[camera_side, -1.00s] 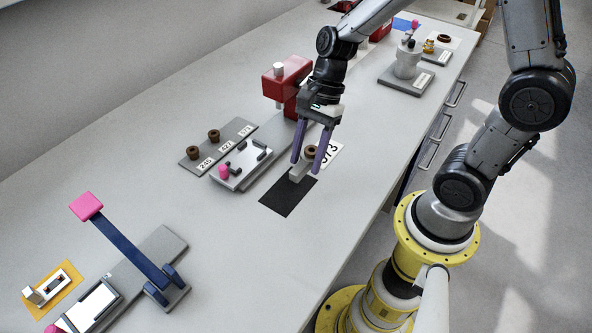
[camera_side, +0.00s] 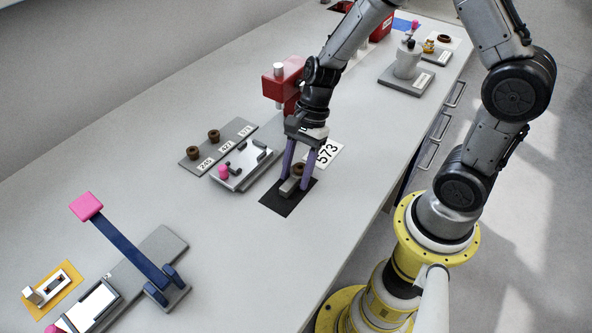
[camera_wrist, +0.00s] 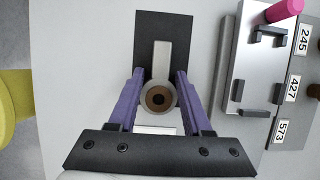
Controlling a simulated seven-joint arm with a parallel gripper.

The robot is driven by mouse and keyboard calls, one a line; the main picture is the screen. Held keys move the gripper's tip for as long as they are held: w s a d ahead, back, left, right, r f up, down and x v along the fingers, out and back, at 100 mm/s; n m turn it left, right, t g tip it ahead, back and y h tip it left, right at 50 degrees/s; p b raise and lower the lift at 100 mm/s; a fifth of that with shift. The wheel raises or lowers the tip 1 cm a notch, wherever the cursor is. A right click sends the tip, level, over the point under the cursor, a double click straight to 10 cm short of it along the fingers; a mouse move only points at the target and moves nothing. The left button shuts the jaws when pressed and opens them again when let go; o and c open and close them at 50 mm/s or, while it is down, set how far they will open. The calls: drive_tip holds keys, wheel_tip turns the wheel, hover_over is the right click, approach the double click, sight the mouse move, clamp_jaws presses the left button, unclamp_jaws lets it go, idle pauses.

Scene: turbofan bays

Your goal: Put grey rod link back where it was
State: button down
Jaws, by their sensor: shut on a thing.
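The grey rod link (camera_side: 289,187) is held by my gripper (camera_side: 294,188) over the black mat (camera_side: 278,206). In the wrist view the link (camera_wrist: 161,60) lies lengthwise over the black mat (camera_wrist: 146,28). Its round end sits between the two purple fingers of my gripper (camera_wrist: 159,93), with a brown bushing (camera_wrist: 158,97) in the ring. The bushing also shows in the side view (camera_side: 298,169). The link looks level and at or just above the mat; I cannot tell if it touches.
A grey fixture with a pink knob (camera_side: 223,171) and a dark tray with two brown bushings (camera_side: 190,162) stand to the left. A red press (camera_side: 283,80) is behind.

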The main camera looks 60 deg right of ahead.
drive_tip(key=shift+c, duration=1.7)
unclamp_jaws()
drive_tip(key=v, duration=1.2)
drive_tip(key=s+d+r+n+t+h, duration=0.1)
drive_tip(key=s+r+n+t+h, duration=0.1)
drive_tip(key=s+r+n, duration=0.2)
drive_tip(key=s+r+n+t+h, duration=0.2)
drive_tip(key=s+r+n+t, duration=0.1)
drive_tip(key=s+n, duration=0.7)
drive_tip(key=r+n, duration=0.1)
drive_tip(key=n, duration=0.3)
drive_tip(key=shift+d+r+t, duration=0.3)
drive_tip(key=shift+d, duration=0.05)
